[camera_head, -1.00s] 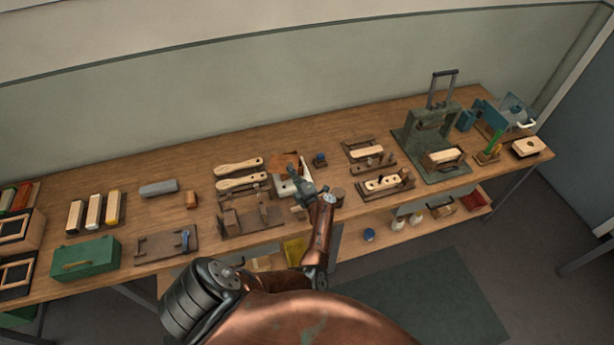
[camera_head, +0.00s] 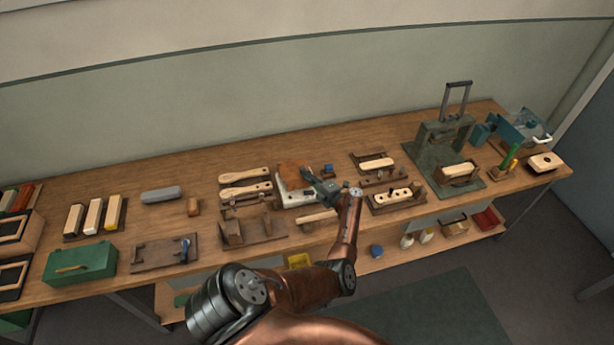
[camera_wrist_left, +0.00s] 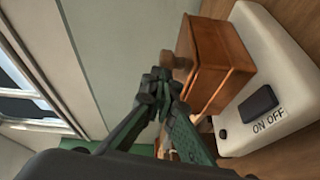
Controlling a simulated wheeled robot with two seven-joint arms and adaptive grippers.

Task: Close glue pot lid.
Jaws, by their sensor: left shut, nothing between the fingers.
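The glue pot (camera_head: 291,174) is a copper-brown box on a white base (camera_head: 296,201), near the middle of the bench. In the left wrist view the pot (camera_wrist_left: 218,68) shows large and sideways, with a round knob (camera_wrist_left: 174,62) on its lid (camera_wrist_left: 188,47). The lid looks flat against the pot there, but part is behind the fingers, so I cannot tell whether it is fully down. My left gripper (camera_head: 308,174) is shut and empty, close beside the pot's lid side. Its fingertips (camera_wrist_left: 160,84) show near the knob; contact is unclear. My right gripper is not in view.
The white base has a dark switch (camera_wrist_left: 258,104) marked ON OFF. Wooden brush handles (camera_head: 245,190) lie left of the pot. A small blue item (camera_head: 328,170) stands behind my gripper. Wooden jigs (camera_head: 396,197) stand to the right, and a green press (camera_head: 445,145) farther right.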

